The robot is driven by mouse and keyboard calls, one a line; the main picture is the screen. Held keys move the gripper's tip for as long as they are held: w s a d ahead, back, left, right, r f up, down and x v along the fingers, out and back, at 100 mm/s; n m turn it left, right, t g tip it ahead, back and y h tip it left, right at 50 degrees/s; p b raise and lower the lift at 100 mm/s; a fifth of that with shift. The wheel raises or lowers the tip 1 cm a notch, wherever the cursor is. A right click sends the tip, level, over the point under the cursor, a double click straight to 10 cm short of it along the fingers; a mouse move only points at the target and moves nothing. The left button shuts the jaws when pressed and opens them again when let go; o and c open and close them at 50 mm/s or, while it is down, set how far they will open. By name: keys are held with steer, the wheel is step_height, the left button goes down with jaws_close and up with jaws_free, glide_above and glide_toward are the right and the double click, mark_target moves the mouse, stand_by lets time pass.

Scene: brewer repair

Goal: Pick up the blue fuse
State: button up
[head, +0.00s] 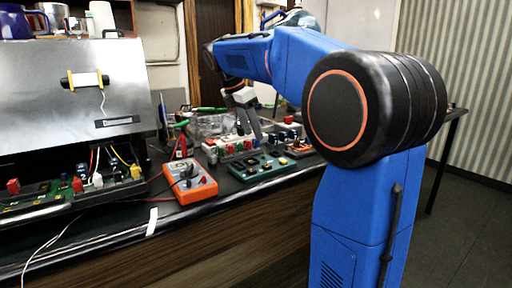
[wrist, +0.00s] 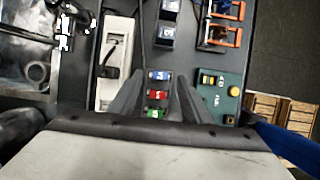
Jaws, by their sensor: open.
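My gripper (wrist: 159,82) is open, with one finger on each side of this line. In the head view my gripper (head: 254,132) points down over the fuse rack (head: 230,150). I cannot make out the blue fuse there.
A green board (head: 263,166) and an orange meter (head: 190,183) lie near the rack. The opened brewer (head: 65,130) stands left. In the wrist view, dark blocks (wrist: 165,34) and orange-framed parts (wrist: 222,36) lie beyond the fuses, with a white part (wrist: 114,60) to the left.

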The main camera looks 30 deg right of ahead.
mark_target(256, 144)
steer(key=shift+x, duration=1.25)
steer(key=shift+c, duration=0.6)
jaws_close()
steer(key=shift+r, duration=0.1)
